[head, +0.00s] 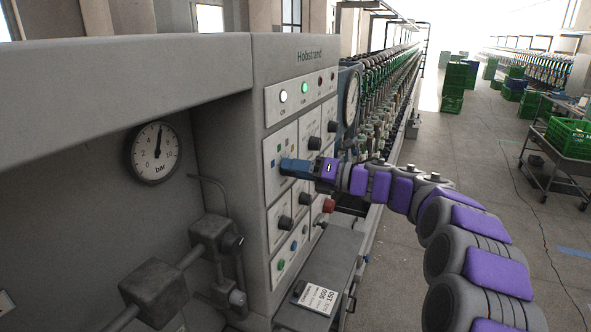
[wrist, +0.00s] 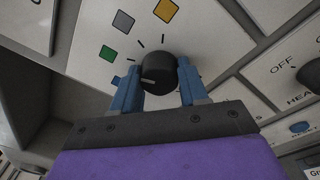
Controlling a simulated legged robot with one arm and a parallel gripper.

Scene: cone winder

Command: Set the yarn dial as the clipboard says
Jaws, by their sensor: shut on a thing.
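The yarn dial (wrist: 158,76) is a round black knob on a light panel, with coloured squares around it. Blue (wrist: 117,80), green (wrist: 107,52), grey (wrist: 122,21) and yellow (wrist: 166,10) squares show in the wrist view. The knob's white mark points left, roughly toward the blue square. My gripper (wrist: 158,92) has its blue fingers on both sides of the knob, shut on it. In the head view my gripper (head: 288,167) reaches the panel from the right and hides the knob.
Other black knobs (head: 314,143), a red button (head: 328,206) and lit lamps (head: 304,88) crowd the cabinet (head: 262,60). A pressure gauge (head: 155,151) is in the recess at left. The aisle floor (head: 480,160) at right is clear near the machine; green crates stand farther off.

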